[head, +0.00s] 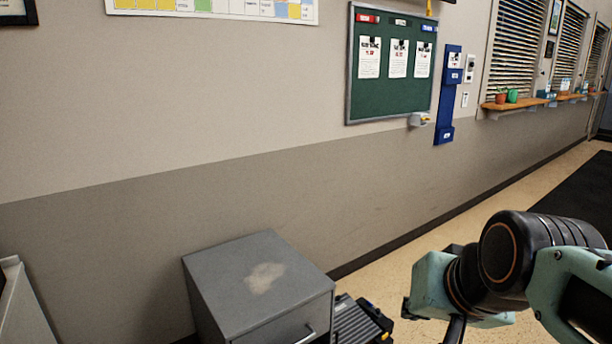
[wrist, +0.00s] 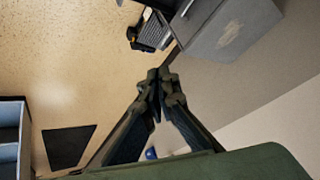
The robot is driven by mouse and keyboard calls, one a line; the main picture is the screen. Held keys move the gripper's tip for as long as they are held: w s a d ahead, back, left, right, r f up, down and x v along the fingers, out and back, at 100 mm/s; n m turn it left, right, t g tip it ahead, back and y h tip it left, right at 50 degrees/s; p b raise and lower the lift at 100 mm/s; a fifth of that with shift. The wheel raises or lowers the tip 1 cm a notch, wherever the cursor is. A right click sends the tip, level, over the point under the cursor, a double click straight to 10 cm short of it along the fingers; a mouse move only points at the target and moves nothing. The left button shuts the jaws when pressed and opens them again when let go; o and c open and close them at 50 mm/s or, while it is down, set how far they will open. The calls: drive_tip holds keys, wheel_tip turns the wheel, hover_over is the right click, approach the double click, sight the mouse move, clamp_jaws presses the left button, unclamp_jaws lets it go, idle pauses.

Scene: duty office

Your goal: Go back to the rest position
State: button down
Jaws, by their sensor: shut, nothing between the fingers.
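My gripper (wrist: 159,82) shows in the wrist view with its two fingers together at the tips, shut and empty. In the head view my arm reaches in at the lower right, over the floor; the fingers themselves are hardly seen there. The gripper is apart from the cabinet and the wall and touches nothing that I can see.
A grey metal cabinet (head: 258,275) with a pale worn patch stands against the wall. Beside it is a dark ribbed object (head: 357,322) on the floor. A green board (head: 391,93) and a blue holder (head: 447,98) hang above. Floor (head: 440,240) along the wall is clear.

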drive_tip(key=s+a+f+n+g, duration=0.25)
drive_tip(key=s+f, duration=0.25)
drive_tip(key=s, duration=0.3)
wheel_tip(320, 180, up, 32)
drive_tip(key=w+p, duration=0.1)
drive_tip(key=p, duration=3)
drive_tip(key=shift+w+a+r, duration=0.15)
drive_tip(key=shift+a, duration=0.1)
drive_tip(key=shift+n+t, duration=0.25)
